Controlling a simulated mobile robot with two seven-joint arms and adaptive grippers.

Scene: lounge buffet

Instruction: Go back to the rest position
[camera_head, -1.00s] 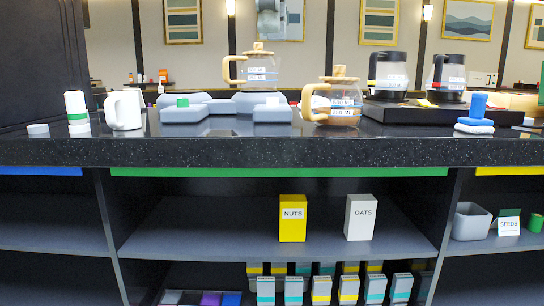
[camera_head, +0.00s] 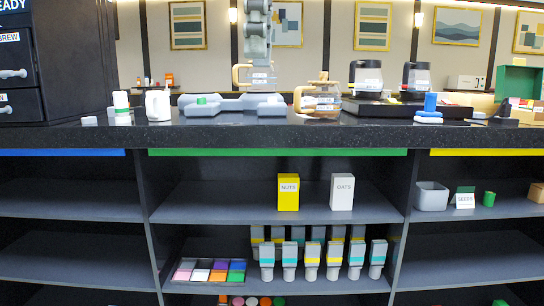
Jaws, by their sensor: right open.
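My right gripper (camera_head: 258,58) hangs down from the top centre of the head view, in front of the back wall. It holds nothing that I can see, and its fingers are small here. Behind and below it a glass jug (camera_head: 262,80) with a wooden handle is partly covered. A second wooden-handled jug (camera_head: 322,99) stands to its right on the dark counter (camera_head: 300,137). My left gripper is not in view.
A white mug (camera_head: 158,105) and grey-blue trays (camera_head: 205,109) stand on the counter, with two dark-topped pots (camera_head: 367,78) at right. A black drawer cabinet (camera_head: 60,60) is at left. Shelves below hold a yellow NUTS box (camera_head: 288,192) and a white OATS box (camera_head: 342,191).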

